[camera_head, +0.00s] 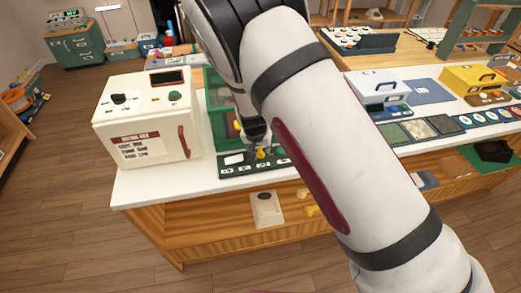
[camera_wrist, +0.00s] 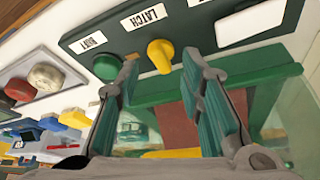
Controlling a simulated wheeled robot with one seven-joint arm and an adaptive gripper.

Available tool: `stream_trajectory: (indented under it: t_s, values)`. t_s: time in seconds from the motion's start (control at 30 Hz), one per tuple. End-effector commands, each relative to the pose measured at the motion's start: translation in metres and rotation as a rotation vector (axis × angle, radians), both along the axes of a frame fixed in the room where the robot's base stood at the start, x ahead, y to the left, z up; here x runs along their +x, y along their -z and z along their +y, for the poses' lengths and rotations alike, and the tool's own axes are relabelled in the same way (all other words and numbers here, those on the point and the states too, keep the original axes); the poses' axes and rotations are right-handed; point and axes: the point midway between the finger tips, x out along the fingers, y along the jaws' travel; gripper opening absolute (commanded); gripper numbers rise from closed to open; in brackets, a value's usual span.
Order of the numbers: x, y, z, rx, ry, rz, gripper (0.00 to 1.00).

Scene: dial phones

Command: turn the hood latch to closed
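The yellow hood latch knob (camera_wrist: 160,54) sits on a dark panel (camera_wrist: 85,42) below a white label reading LATCH. In the wrist view its tapered end points toward the bottom of the picture, slightly right. My gripper (camera_wrist: 161,66) is open, with one teal-padded finger on each side of the knob. I see gaps between the fingers and the knob and cannot tell whether they touch it. In the head view my gripper (camera_head: 257,136) points down over the panel, just above the yellow knob (camera_head: 263,153). The green-framed hood (camera_head: 222,118) stands behind the panel.
A green button (camera_wrist: 106,67) is close beside the left finger in the wrist view. A cream machine (camera_head: 145,118) stands left of the hood on the white counter (camera_head: 150,188). My arm hides the counter's middle. Small white and yellow cases stand at right.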

Motion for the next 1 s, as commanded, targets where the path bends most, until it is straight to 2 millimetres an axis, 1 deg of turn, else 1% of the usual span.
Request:
stream_trajectory:
  t_s: [0.03, 0.2, 0.3, 0.43, 0.6, 1.0]
  values:
    - [-0.004, -0.012, 0.001, 0.002, -0.001, -0.002, 0.35]
    - [-0.018, -0.044, 0.003, 0.001, 0.000, 0.000, 0.35]
    - [-0.025, -0.060, 0.003, 0.000, 0.001, 0.000, 0.35]
    - [-0.031, -0.075, 0.004, 0.000, 0.001, 0.001, 0.35]
    - [-0.035, -0.083, 0.003, -0.001, 0.003, 0.004, 0.35]
    - [-0.035, -0.083, 0.003, -0.002, 0.003, 0.003, 0.35]
